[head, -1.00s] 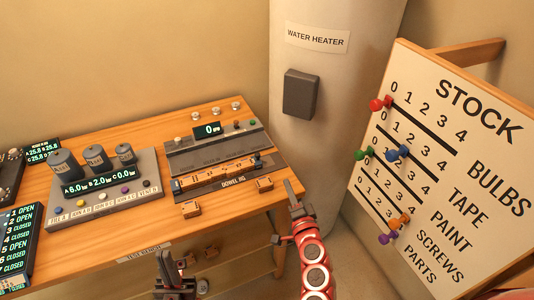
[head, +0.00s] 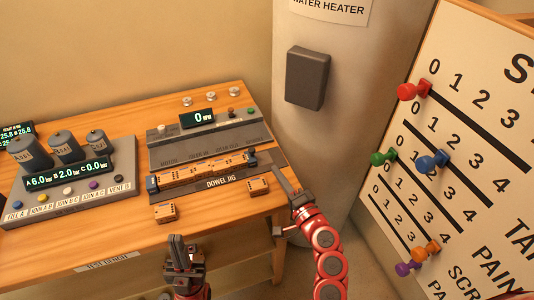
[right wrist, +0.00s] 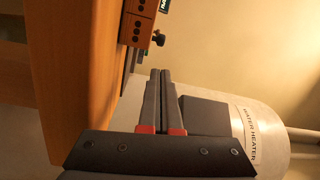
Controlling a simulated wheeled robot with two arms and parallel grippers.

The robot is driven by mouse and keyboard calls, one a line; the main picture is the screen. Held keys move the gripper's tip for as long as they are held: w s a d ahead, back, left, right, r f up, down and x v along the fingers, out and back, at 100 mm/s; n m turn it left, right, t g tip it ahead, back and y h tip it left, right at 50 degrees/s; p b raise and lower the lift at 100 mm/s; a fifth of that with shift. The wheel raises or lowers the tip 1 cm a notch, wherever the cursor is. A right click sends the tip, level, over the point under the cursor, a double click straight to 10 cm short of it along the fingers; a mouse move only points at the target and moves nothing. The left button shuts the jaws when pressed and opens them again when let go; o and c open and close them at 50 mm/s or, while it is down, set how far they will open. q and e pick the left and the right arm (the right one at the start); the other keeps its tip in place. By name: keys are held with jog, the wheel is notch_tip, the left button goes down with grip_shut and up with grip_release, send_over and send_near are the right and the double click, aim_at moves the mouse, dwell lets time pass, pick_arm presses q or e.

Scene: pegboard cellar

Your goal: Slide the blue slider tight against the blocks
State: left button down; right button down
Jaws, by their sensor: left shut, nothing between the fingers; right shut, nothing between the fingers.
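The dowel jig (head: 222,183) lies on the bench with a row of orange-brown wooden blocks (head: 200,173) in it. A dark blue piece (head: 152,184), which looks like the slider, is at the row's left end; I cannot tell whether it touches the blocks. A dark knobbed piece (head: 252,161) is at the right end. My right gripper (head: 278,174) is shut and empty, just right of the jig; its fingers also show in the right wrist view (right wrist: 160,88).
Loose wooden blocks lie in front of the jig, one at left (head: 165,212) and one at right (head: 258,186). A panel with canisters (head: 68,195) stands to the left. The water heater (head: 330,130) and the stock board (head: 450,190) are to the right.

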aim_at(251, 156)
jog(key=shift+w+a, duration=0.1)
jog(key=shift+w, duration=0.2)
jog(key=p+x, duration=0.2)
jog(key=x, duration=0.6)
jog(key=shift+w+a+r, duration=0.1)
jog(key=shift+a+r, duration=0.1)
jog(key=shift+w+a+f, duration=0.1)
jog(key=shift+w+a, duration=0.05)
jog(key=shift+w, duration=0.3)
jog(key=shift+s+a+f+b, duration=0.15)
jog(key=shift+s+a+b, duration=0.25)
jog(key=shift+a, duration=0.05)
